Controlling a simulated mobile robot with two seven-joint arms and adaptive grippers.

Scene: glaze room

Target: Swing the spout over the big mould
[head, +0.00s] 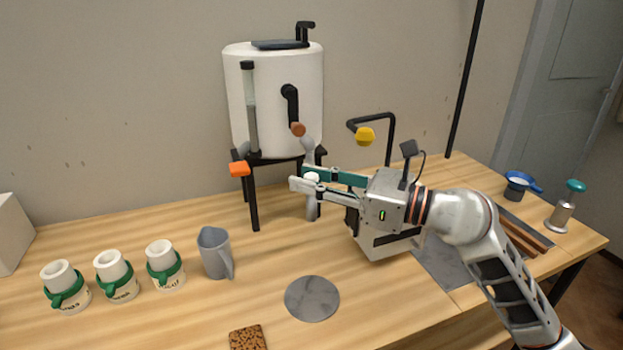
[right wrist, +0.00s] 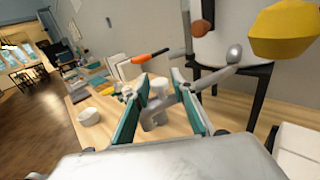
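A white tank (head: 275,95) stands on a black stand, with a grey spout (head: 308,147) low at its front right. In the right wrist view the grey spout (right wrist: 235,53) joins a grey upright with a white cap (right wrist: 158,87). My right gripper (head: 299,177) is open, with its fingers (right wrist: 160,76) on either side of this capped part; I cannot tell whether they touch it. A white block (head: 385,242) sits partly hidden under my right gripper. I cannot tell for sure which thing is the big mould. My left gripper is not in view.
Several white cups with green bands (head: 117,277) and a grey jug (head: 216,252) stand at the left. A grey disc (head: 312,298) lies in front. An orange handle (head: 240,169) and a yellow knob (head: 365,135) stick out near the tank.

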